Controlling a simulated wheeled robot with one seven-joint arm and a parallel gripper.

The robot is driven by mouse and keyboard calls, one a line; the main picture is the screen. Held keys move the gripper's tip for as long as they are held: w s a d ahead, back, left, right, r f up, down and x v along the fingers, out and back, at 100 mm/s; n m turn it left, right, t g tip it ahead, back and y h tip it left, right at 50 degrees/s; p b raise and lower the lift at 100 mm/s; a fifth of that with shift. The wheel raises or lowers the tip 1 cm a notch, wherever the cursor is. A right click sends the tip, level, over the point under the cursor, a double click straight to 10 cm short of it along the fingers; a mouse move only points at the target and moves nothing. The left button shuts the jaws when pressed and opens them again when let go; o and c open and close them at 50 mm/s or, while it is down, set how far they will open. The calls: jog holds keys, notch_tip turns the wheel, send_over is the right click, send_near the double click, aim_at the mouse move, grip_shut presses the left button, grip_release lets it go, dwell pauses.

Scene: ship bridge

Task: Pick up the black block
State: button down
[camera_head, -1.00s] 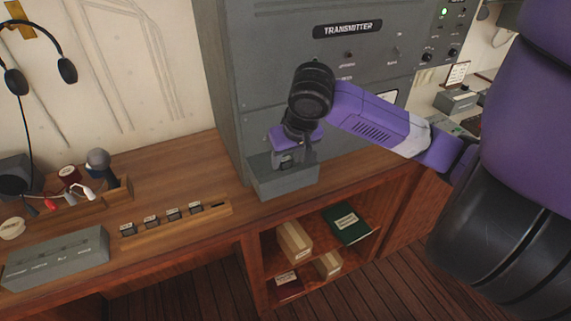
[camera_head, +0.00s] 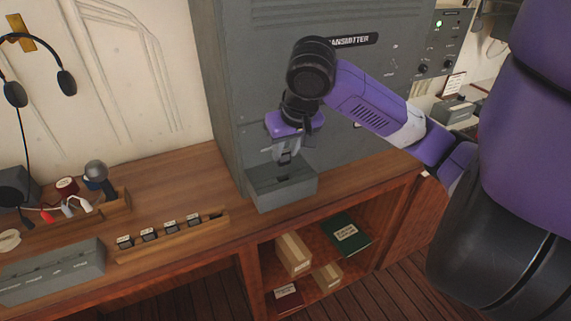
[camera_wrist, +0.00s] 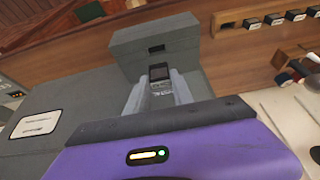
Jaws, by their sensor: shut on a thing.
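My gripper (camera_head: 283,158) points down above the grey box (camera_head: 264,194) on the wooden counter. It is shut on a small black block (camera_wrist: 159,72), which shows between the two fingers in the wrist view, with a grey lower part. In the head view the block (camera_head: 286,158) is small and partly hidden by the fingers. The block is clear of the box. A dark slot (camera_wrist: 156,48) is visible in the box in the wrist view.
A wooden rack (camera_head: 170,238) with several small dark labelled blocks lies to the left. A long grey box (camera_head: 55,272), a microphone (camera_head: 97,173) and a headset (camera_head: 66,82) are farther left. The grey transmitter cabinet (camera_head: 300,80) stands close behind my gripper.

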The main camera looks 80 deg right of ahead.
notch_tip(320, 180, up, 14)
dwell(0.3)
